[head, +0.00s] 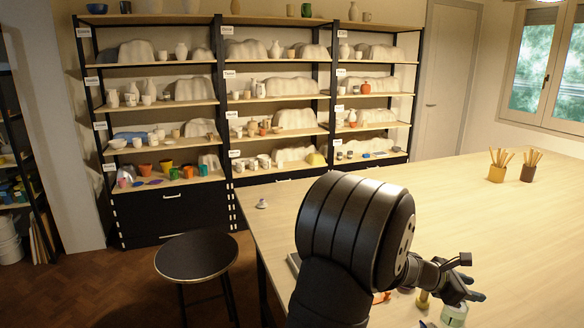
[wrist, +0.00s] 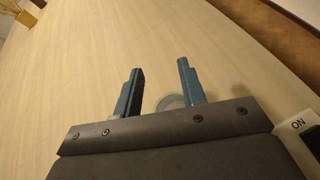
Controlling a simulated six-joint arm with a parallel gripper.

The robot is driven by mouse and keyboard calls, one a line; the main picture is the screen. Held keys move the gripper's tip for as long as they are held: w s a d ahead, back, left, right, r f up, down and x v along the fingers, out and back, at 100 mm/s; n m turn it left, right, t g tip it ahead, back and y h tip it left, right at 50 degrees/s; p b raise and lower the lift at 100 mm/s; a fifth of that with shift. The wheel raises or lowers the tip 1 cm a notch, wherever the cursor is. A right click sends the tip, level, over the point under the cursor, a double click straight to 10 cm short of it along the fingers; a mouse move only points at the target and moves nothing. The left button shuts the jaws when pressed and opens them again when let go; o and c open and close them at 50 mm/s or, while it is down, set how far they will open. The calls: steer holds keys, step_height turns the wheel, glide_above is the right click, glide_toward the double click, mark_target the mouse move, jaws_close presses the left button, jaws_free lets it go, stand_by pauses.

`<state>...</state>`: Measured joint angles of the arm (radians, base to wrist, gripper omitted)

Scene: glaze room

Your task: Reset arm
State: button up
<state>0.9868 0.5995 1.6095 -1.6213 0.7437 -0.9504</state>
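My gripper (head: 470,278) is over the right front part of the wooden table in the head view. In the wrist view my gripper (wrist: 160,68) shows two blue fingers standing apart, with only bare tabletop between their tips. It is open and holds nothing. A round, pale green-rimmed item (wrist: 172,101) shows low between the fingers, partly hidden by the right finger and the gripper body. A pale green and white round item (head: 454,315) lies just below my gripper in the head view; I cannot tell whether they touch.
A small pale item (head: 262,204) stands at the table's left edge. Two pots of wooden tools (head: 497,173) (head: 528,173) stand at the back right. The table's middle (head: 470,215) is clear.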

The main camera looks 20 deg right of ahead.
steer(key=shift+f, duration=0.1)
steer(key=o, duration=1.2)
steer(key=shift+o, duration=0.9)
steer(key=shift+a+r+m, duration=0.1)
steer(key=shift+r+m, duration=0.15)
steer(key=shift+m, duration=0.05)
steer(key=w+a+r+m+t+y, duration=0.1)
steer(key=w+a+r+m+y, duration=0.3)
steer(key=a, duration=0.5)
steer(key=w+a+r+m+t+y, duration=0.1)
steer(key=w+a+r+m+y, duration=0.3)
steer(key=a, duration=0.5)
steer(key=w+a+r+m+t+y, duration=0.1)
steer(key=w+a+r+m+y, duration=0.3)
steer(key=a, duration=0.5)
step_height(320, 180, down, 11)
steer(key=w+m, duration=0.1)
steer(key=shift+d+y, duration=0.2)
steer(key=shift+y, duration=0.2)
steer(key=shift+w, duration=0.1)
